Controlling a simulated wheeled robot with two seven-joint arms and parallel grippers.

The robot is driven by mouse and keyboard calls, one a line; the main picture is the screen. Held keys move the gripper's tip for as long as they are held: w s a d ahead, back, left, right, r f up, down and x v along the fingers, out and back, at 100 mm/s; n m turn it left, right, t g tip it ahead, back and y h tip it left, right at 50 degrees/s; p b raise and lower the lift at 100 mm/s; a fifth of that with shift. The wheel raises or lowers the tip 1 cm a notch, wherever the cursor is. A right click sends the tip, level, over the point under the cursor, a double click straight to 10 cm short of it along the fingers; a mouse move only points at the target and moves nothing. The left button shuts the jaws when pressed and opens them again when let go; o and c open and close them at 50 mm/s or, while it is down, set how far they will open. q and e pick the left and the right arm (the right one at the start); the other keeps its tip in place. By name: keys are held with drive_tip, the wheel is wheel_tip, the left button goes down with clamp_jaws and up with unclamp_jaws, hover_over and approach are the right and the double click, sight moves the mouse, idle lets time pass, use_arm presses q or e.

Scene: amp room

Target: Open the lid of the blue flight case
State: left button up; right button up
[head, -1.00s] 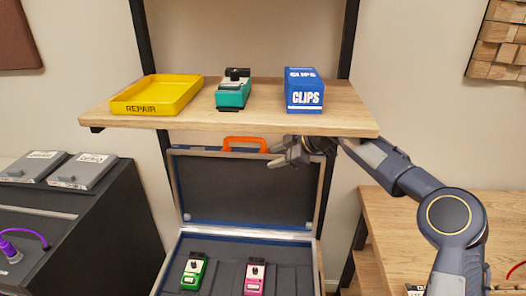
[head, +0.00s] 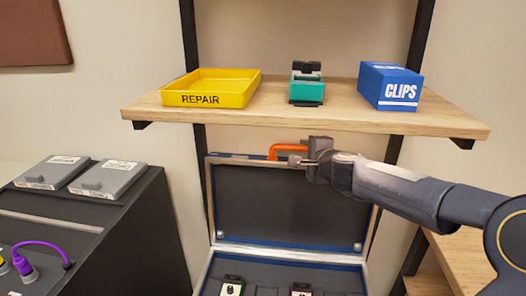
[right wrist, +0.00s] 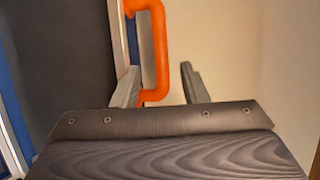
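The blue flight case (head: 290,249) stands open below the shelf in the head view. Its dark-lined lid (head: 285,205) is raised about upright at the back, with an orange handle (head: 285,148) on its top edge. My right gripper (head: 305,160) is at the right end of this handle, just under the shelf. In the right wrist view the two fingers (right wrist: 162,88) are apart, with the orange handle (right wrist: 157,45) between them, closer to the left finger. Whether a finger touches the handle or lid cannot be told. My left gripper is not in view.
The wooden shelf (head: 300,117) overhangs the lid and carries a yellow REPAIR tray (head: 222,96), a teal pedal (head: 306,88) and a blue CLIPS box (head: 390,88). Pedals (head: 232,287) lie in the case. A dark cabinet (head: 110,235) stands left, a wooden table (head: 462,262) right.

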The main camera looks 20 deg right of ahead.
sight(297, 149)
drive_tip(key=x, duration=0.7)
drive_tip(key=shift+w+p, duration=0.25)
drive_tip(key=shift+p, duration=0.15)
clamp_jaws()
drive_tip(key=shift+f, duration=0.1)
